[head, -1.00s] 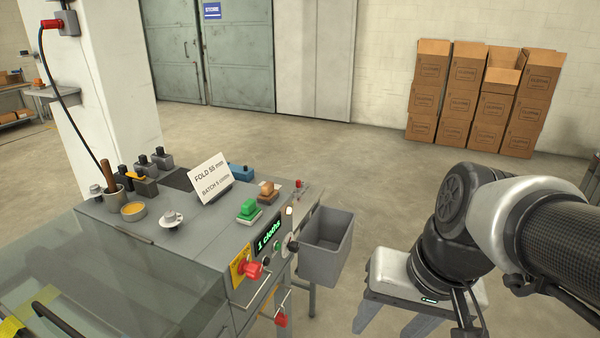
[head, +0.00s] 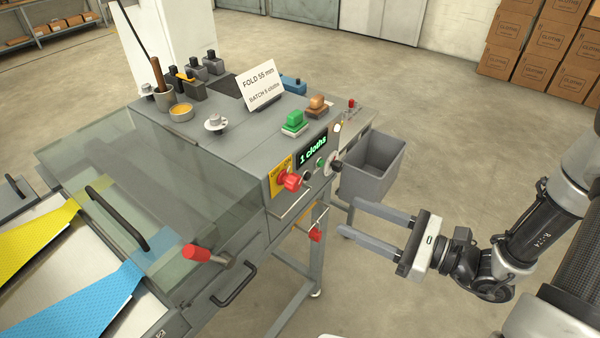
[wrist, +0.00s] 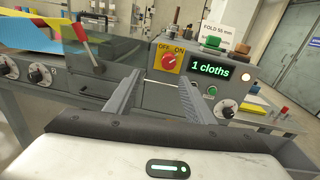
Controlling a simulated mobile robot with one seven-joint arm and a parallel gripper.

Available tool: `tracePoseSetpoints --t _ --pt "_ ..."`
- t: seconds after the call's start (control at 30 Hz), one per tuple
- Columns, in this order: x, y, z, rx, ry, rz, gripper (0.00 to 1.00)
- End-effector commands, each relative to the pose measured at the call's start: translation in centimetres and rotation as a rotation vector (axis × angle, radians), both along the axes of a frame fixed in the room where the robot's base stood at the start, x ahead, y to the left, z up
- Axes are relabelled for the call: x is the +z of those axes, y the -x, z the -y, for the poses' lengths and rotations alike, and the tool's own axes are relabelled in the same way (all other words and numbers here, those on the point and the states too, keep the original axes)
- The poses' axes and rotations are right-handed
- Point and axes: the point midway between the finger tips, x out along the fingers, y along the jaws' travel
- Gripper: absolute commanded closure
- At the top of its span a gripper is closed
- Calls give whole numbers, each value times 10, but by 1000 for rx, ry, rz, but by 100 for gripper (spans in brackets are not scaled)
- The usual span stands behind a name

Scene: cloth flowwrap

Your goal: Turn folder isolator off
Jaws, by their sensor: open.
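The folder isolator is a red rotary knob (head: 290,181) on a yellow plate (head: 275,178), on the front face of the grey folding machine (head: 240,160). In the wrist view the red knob (wrist: 171,61) shows beyond the fingers, under the words OFF at left and ON at right. The knob's exact pointing direction is too small to read surely. My gripper (head: 350,216) is open and empty, to the right of the knob and apart from it, with its fingers pointing left towards the machine. In the wrist view my gripper (wrist: 160,79) has the knob roughly between and above its fingertips.
A display (head: 312,149) reads "1 cloths", with a green button and black dial beside it. A grey bin (head: 372,165) hangs at the machine's right.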

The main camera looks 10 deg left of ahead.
Motion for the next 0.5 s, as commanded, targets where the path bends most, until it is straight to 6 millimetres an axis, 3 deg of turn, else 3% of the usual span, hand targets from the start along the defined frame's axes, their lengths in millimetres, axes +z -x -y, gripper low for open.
tracePoseSetpoints --t 0.23,0.5 --pt "-9 -14 0 -75 -48 -40 51" --pt "-8 -32 -47 -68 -47 -39 51"
